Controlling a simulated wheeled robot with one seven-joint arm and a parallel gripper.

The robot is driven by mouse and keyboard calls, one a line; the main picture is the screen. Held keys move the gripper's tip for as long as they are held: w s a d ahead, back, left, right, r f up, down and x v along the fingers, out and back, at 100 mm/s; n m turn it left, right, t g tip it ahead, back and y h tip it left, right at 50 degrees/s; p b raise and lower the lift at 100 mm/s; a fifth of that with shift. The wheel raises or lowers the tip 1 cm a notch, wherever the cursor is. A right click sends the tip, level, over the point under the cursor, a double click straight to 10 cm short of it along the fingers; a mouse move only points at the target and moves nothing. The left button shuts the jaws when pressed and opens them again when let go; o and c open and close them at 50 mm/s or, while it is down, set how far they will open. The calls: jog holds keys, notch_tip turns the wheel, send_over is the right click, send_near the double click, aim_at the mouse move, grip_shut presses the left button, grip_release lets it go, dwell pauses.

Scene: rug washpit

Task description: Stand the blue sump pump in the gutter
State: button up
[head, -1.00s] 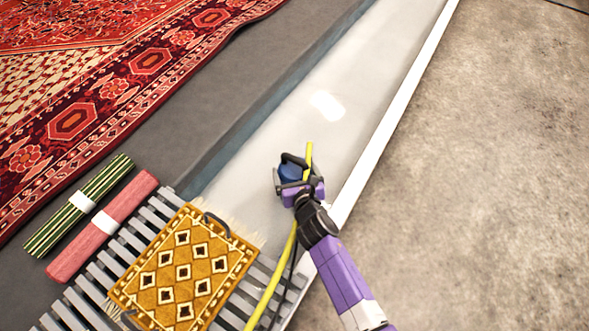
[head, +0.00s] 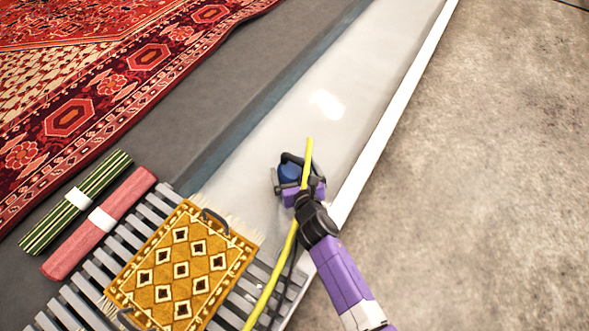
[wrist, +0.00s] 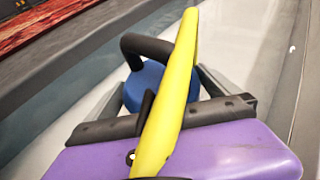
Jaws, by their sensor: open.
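The blue sump pump (head: 289,172) stands in the pale gutter (head: 322,130), with a dark handle over its top. It also shows in the wrist view (wrist: 146,84), partly hidden by its handle and a yellow hose (wrist: 172,110). My gripper (head: 291,184) is open at the pump, its fingers on either side of the blue body. I cannot tell whether they touch it. The pump's base is hidden by my gripper, and its exact tilt is unclear.
The yellow hose (head: 275,277) runs across my gripper and down over the grey slatted grate (head: 88,278). A gold patterned mat (head: 168,292) lies on the grate. Two rolled rugs, green (head: 75,203) and pink (head: 100,224), lie left. The gutter beyond the pump is clear.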

jog(key=p+v, duration=0.5)
jog(key=v, duration=0.6)
jog(key=shift+s+r, duration=0.2)
jog(key=shift+s, duration=0.1)
jog(key=shift+d, duration=0.15)
